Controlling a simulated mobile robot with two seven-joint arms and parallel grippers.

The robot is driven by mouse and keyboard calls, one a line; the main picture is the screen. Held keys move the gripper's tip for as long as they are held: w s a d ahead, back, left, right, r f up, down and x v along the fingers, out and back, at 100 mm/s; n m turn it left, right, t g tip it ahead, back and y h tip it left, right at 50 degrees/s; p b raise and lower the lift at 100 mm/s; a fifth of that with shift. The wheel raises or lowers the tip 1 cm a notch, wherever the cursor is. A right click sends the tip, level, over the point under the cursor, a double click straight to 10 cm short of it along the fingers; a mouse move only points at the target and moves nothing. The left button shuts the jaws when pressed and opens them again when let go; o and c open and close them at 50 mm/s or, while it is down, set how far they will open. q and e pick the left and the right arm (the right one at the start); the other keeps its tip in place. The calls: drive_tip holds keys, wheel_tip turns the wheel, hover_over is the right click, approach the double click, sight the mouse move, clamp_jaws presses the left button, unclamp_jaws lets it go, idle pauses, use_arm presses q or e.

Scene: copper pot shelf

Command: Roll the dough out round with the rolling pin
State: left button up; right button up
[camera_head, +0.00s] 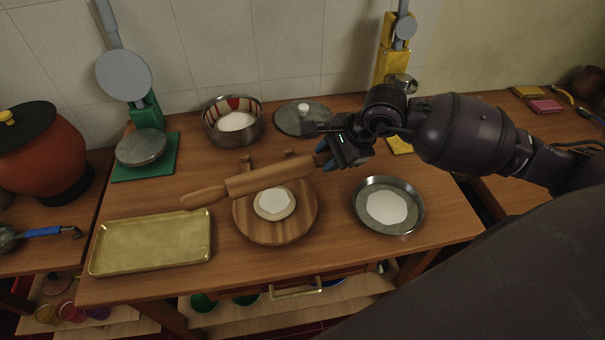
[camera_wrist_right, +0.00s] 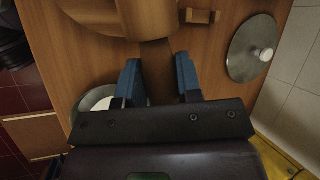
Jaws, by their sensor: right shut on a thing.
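The dough (camera_head: 273,204) is a small pale round disc, white on top, lying on a round wooden board (camera_head: 275,235) with short wooden feet or handles at its back. The wooden rolling pin (camera_head: 265,178) lies slantwise across the back part of the board in the head view, its left handle out over the tray's corner. My right gripper (camera_head: 326,155) is shut on its right end. In the wrist view the handle (camera_wrist_right: 158,75) runs between my blue fingers. Whether the pin touches the board is not clear. My left gripper is out of view.
A brass tray (camera_head: 150,243) lies left of the board. A metal plate with white flour (camera_head: 412,222) stands to the right. Behind are a bowl of flour (camera_head: 236,138), a round lid (camera_head: 290,119) and a green press (camera_head: 145,165). A yellow press (camera_head: 391,62) stands behind my right arm.

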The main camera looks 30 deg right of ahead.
drive_tip(key=shift+s+a+f, duration=0.1)
drive_tip(key=shift+s+f, duration=0.1)
drive_tip(key=shift+f, duration=0.1)
drive_tip(key=s+f, duration=0.1)
drive_tip(key=s+f+m, duration=0.1)
drive_tip(key=f, duration=0.1)
drive_tip(key=s+a+f+m, duration=0.1)
drive_tip(key=s, duration=0.1)
drive_tip(key=shift+f+t+h+b, duration=0.2)
drive_tip(key=shift+t+h+b, duration=0.15)
drive_tip(key=shift+t+h, duration=0.05)
drive_tip(key=shift+f, duration=0.15)
idle(0.3)
drive_tip(key=shift+s+f+b, duration=0.1)
drive_tip(key=shift+f+b, duration=0.3)
drive_tip(key=shift+f, duration=0.25)
idle(0.9)
